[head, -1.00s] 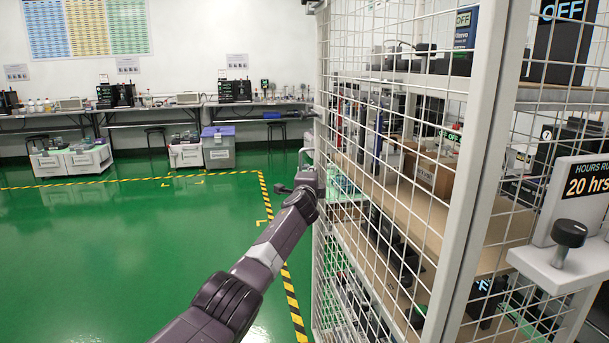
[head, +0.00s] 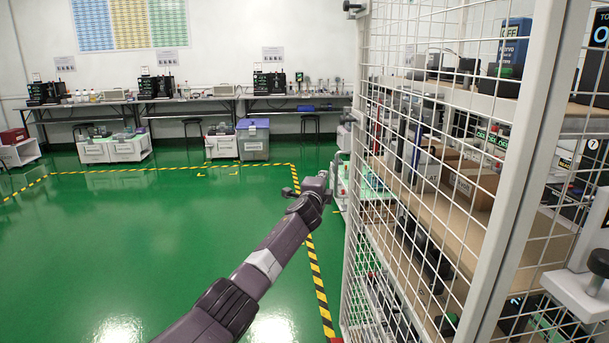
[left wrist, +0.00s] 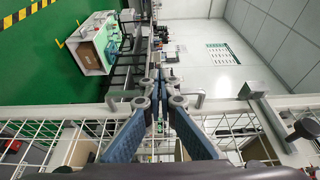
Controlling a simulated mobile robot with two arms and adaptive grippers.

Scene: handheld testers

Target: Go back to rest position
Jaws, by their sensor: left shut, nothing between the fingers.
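My left arm reaches from the bottom of the head view towards the cage. Its gripper (head: 320,183) is beside the near edge of the white mesh cage door (head: 440,170), just left of an upright metal handle (head: 335,170). In the left wrist view the two blue fingers of the left gripper (left wrist: 162,88) come together at their tips, with nothing between them. Whether they touch the door frame is hard to tell. My right gripper is in neither view.
Shelves (head: 470,215) behind the mesh hold boxes and handheld devices. Workbenches (head: 190,98) line the back wall, with a grey bin with a purple lid (head: 253,140) in front. Yellow-black tape (head: 318,280) marks the green floor (head: 130,240). The floor on the left is clear.

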